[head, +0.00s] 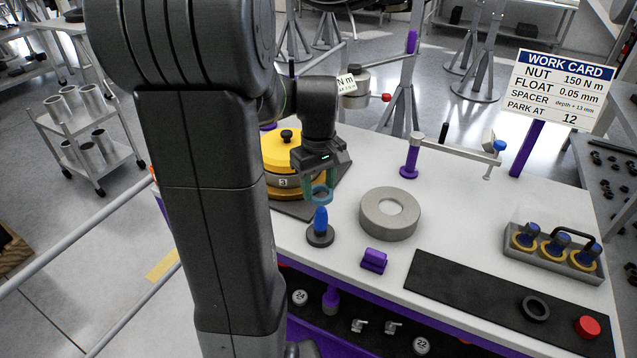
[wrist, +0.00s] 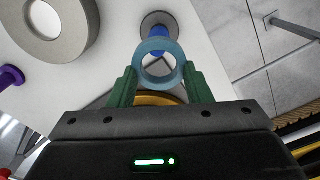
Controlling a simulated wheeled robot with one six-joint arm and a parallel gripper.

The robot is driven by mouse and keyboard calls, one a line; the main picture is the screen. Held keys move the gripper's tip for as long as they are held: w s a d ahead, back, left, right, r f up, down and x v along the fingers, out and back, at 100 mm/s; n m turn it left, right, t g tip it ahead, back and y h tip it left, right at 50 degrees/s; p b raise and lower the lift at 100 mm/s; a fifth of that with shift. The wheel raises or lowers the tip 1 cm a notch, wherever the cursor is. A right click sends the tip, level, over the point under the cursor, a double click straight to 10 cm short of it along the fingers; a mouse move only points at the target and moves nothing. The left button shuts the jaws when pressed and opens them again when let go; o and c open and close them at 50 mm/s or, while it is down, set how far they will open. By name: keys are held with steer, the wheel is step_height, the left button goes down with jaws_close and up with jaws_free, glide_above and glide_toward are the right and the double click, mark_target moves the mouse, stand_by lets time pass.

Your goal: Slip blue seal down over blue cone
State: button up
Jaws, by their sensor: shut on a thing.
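The blue cone (head: 320,219) stands upright on a round dark base (head: 320,238) on the white bench. My gripper (head: 318,187) is shut on the blue seal (head: 323,193), a translucent blue ring, and holds it above and just behind the cone. In the wrist view the seal (wrist: 161,64) sits between the two green fingers (wrist: 159,84). The cone (wrist: 157,33) shows beyond the seal, partly hidden by its upper rim. The seal is apart from the cone in the head view.
A thick grey ring (head: 390,214) lies right of the cone, with a purple block (head: 374,260) in front. A yellow-topped round stack (head: 281,152) stands behind my gripper. A black mat (head: 470,290) and a grey tray (head: 553,260) are at the right.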

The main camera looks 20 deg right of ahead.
mark_target(319, 218)
steer(key=shift+f+b, duration=3.5)
steer(key=shift+f, duration=1.85)
steer(key=shift+f+b, duration=0.3)
steer(key=shift+f, duration=0.35)
steer(key=o, duration=1)
steer(key=shift+o, duration=0.2)
step_height(319, 218, up, 14)
steer(key=shift+f+p, duration=0.1)
steer(key=shift+p, duration=0.35)
